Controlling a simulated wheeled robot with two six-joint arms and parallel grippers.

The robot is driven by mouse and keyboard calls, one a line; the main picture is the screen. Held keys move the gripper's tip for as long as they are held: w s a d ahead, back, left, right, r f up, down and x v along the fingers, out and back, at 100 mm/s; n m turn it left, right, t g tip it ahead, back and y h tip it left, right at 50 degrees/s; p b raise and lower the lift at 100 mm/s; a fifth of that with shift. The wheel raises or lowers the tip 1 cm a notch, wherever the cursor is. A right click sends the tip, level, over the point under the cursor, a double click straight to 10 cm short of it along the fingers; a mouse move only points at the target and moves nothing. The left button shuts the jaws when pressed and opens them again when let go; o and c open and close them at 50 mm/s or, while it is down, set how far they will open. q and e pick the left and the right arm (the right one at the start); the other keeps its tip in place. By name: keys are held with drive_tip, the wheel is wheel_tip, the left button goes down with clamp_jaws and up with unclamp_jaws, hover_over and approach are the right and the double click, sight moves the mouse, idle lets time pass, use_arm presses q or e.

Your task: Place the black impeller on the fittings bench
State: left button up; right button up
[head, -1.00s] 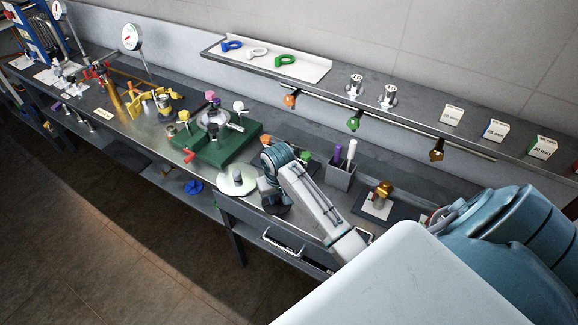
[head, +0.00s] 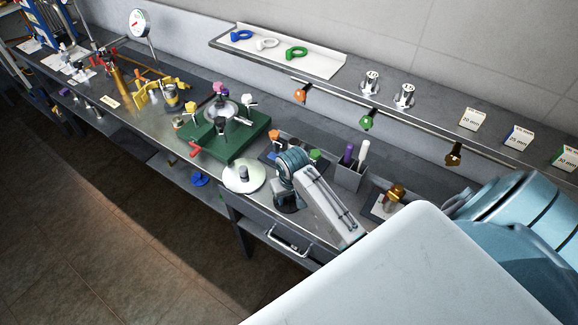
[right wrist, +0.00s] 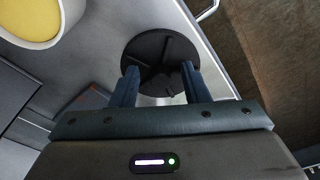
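The black impeller (right wrist: 160,47) is a round dark disc with vanes, seen just beyond the fingertips in the right wrist view. In the head view, a dark disc (head: 287,208) shows at the bench's front part, partly hidden under my right wrist. My right gripper (right wrist: 158,84) has its two blue fingers apart, overlapping the near edge of the disc; I see no grip on it. In the head view the fingers are hidden behind the wrist. The long grey bench (head: 145,115) runs along the wall; I cannot tell which part is the fittings bench. My left gripper is not in view.
A white round plate (head: 243,178) lies left of my wrist, near a green fixture (head: 228,143). A grey pen holder (head: 349,179) and a brass fitting (head: 394,193) stand to the right. A drawer handle (head: 287,243) sticks out in front.

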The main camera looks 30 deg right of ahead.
sight(290, 205)
drive_tip(key=shift+w+r, duration=0.1)
drive_tip(key=shift+w, duration=0.05)
drive_tip(key=shift+r+b, duration=0.3)
drive_tip(key=shift+r, duration=0.05)
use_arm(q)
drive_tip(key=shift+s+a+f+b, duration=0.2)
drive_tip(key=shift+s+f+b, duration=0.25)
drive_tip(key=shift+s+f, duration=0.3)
use_arm(e)
wheel_tip(290, 205, up, 11)
drive_tip(key=s, duration=0.1)
drive_tip(key=shift+s+a, duration=0.15)
drive_tip(key=shift+s, duration=0.15)
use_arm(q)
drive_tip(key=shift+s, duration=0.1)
use_arm(e)
drive_tip(key=shift+f, duration=0.1)
